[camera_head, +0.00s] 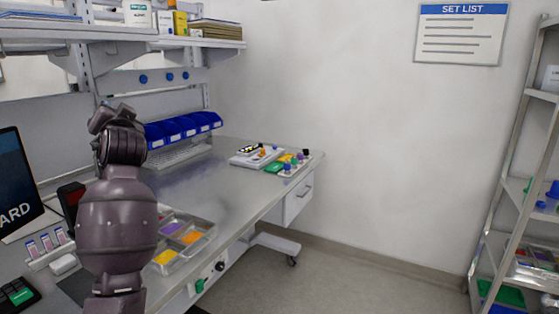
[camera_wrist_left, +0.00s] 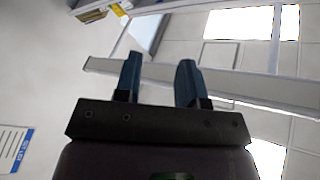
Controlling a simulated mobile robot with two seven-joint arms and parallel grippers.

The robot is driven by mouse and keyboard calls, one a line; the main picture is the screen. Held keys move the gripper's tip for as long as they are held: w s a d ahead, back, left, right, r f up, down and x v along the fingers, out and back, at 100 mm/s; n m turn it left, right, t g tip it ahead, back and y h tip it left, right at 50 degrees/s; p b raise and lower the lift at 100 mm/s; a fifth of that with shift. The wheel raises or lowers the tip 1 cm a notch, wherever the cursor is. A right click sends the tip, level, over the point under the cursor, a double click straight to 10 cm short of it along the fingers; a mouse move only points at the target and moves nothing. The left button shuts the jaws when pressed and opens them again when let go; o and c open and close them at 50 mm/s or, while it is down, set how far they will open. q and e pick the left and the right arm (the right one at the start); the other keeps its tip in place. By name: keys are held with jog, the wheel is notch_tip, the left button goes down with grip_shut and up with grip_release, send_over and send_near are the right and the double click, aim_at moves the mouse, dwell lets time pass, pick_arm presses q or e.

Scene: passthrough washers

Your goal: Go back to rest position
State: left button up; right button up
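My left arm (camera_head: 118,215) rises at the left of the head view, in front of the bench; its gripper cannot be made out there. In the left wrist view my left gripper (camera_wrist_left: 158,80) has its two blue fingers apart with nothing between them. That view looks toward the ceiling lights, a shelf edge and the wall sign, so the gripper is up in the air. My right gripper is in neither view.
The grey bench (camera_head: 235,180) holds a compartment tray (camera_head: 205,224), blue bins (camera_head: 183,130) and a white board with coloured parts (camera_head: 290,164). A shelf (camera_head: 60,33) hangs above. A metal rack (camera_head: 512,190) stands right. The floor (camera_head: 350,275) between is clear.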

pick_arm(q)
jog(key=s+d+f+h, duration=0.3)
jog(key=s+f+h, duration=0.1)
jog(key=f, duration=0.7)
jog(key=s+d+f+m+t+h, duration=0.1)
jog(key=s+d+f+h, duration=0.25)
jog(key=f, duration=0.75)
jog(key=s+d+f+h, duration=0.3)
jog(key=s+f+h, duration=0.1)
jog(key=f, duration=0.7)
jog(key=s+f+g, duration=0.6)
jog(key=s+f, duration=1.7)
jog(key=s, duration=0.4)
jog(key=shift+a+f+n, duration=0.15)
jog(key=shift+f+n, duration=0.05)
jog(key=shift+n, duration=0.2)
